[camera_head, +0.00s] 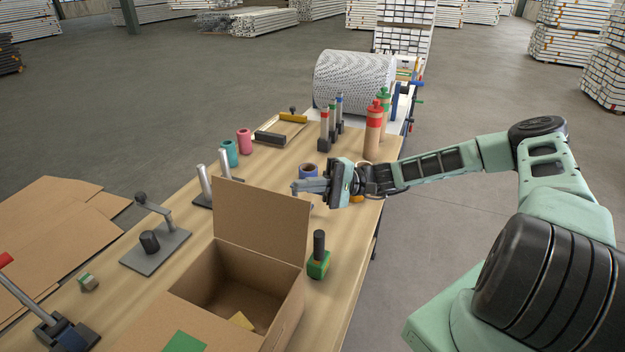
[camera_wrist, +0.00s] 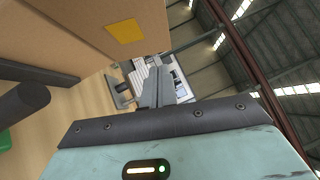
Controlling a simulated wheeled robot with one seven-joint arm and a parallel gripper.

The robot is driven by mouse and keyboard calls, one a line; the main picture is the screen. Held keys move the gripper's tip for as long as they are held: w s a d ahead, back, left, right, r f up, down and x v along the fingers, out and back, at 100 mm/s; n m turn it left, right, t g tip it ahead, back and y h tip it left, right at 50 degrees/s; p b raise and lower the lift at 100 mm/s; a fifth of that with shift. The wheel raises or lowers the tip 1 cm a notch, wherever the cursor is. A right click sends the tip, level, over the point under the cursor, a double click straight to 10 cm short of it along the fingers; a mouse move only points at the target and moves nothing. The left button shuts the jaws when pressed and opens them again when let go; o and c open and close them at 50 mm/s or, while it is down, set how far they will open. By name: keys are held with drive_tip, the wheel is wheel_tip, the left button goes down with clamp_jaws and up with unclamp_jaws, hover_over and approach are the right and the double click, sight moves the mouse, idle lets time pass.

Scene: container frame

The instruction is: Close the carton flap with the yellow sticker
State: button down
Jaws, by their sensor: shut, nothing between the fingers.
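The open carton (camera_head: 296,308) stands on the workbench. Its far flap (camera_head: 262,222) is upright, with its plain face toward the head camera. In the wrist view this flap (camera_wrist: 75,22) fills the upper left and bears a yellow sticker (camera_wrist: 127,31) on its outer face. A near flap with a green sticker (camera_head: 185,342) lies toward the picture's bottom. My gripper (camera_head: 297,188) is shut and empty, beyond the upright flap near its top right corner; its fingers show in the wrist view (camera_wrist: 155,86). I cannot see contact with the flap.
A green stamp with a black handle (camera_head: 318,258) stands right of the carton. A blue tape roll (camera_head: 308,170) lies behind my gripper. Red-topped bottle (camera_head: 374,128) and marker-like posts (camera_head: 325,128) stand farther back.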

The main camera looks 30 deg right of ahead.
sight(253, 196)
drive_tip(key=a+p, duration=0.1)
drive_tip(key=a, duration=0.1)
drive_tip(key=a+r+p, duration=0.1)
drive_tip(key=a+p, duration=0.1)
drive_tip(key=a, duration=0.1)
drive_tip(key=s+a+r+p, duration=0.1)
drive_tip(key=a, duration=0.2)
drive_tip(key=shift+r, duration=0.1)
drive_tip(key=shift+s+a+p, duration=0.2)
drive_tip(key=shift+a+p, duration=0.1)
drive_tip(key=shift+p, duration=0.05)
